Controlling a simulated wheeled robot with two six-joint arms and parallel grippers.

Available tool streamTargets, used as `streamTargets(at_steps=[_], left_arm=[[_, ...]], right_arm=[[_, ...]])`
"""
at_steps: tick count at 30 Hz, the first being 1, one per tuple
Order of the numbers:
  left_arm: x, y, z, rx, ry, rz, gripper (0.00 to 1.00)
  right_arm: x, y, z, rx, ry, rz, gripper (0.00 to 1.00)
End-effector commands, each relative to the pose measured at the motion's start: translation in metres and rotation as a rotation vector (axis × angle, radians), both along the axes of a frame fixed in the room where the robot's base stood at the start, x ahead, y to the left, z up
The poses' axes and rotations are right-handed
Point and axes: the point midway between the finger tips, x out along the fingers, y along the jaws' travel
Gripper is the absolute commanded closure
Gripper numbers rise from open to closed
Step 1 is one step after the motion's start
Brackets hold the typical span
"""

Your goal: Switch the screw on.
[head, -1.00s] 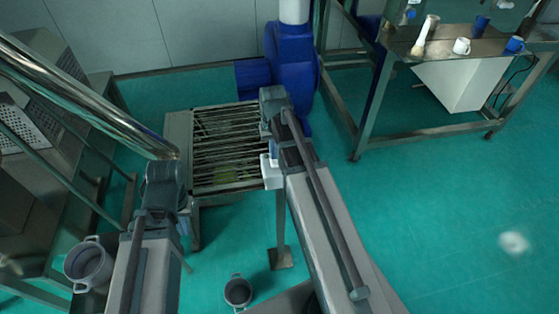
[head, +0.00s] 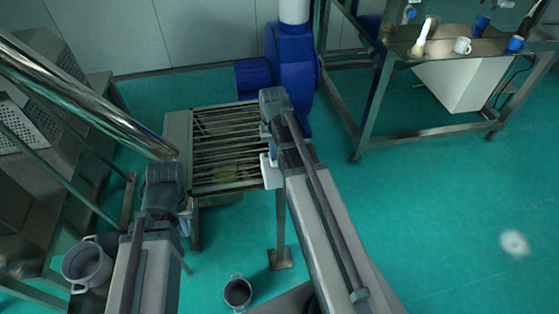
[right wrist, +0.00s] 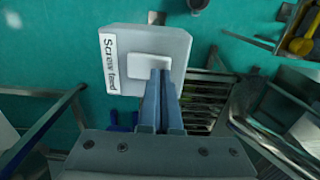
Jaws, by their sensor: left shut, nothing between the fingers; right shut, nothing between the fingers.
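A pale grey switch box (right wrist: 172,48) labelled "Screw feed" fills the upper middle of the right wrist view. A white rocker or button (right wrist: 148,70) is on its face. My right gripper (right wrist: 161,75) is shut and empty, with its fingertips at the right part of the button. Whether they touch or press it I cannot tell. In the head view the box (head: 270,172) shows as a small white shape at the sieve's right edge, below my right wrist. My left gripper (head: 184,226) is mostly hidden behind its own arm, left of the sieve.
The slatted sieve (head: 226,125) stands between my arms. A shiny metal tube (head: 90,95) slopes down to its left side. A blue machine (head: 290,65) stands behind. Pots (head: 88,265) (head: 238,290) are low at the front.

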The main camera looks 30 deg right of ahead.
Motion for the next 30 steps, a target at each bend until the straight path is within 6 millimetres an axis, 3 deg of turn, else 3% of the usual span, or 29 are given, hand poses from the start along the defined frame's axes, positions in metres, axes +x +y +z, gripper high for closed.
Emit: streamTargets(at_steps=[18,30], left_arm=[[0.0,0.0,-0.009,0.0,0.0,0.001,1.0],[0.0,0.0,0.012,0.0,0.0,0.0,1.0]], right_arm=[[0.0,0.0,-0.009,0.0,0.0,0.0,1.0],[0.0,0.0,0.012,0.0,0.0,0.0,1.0]])
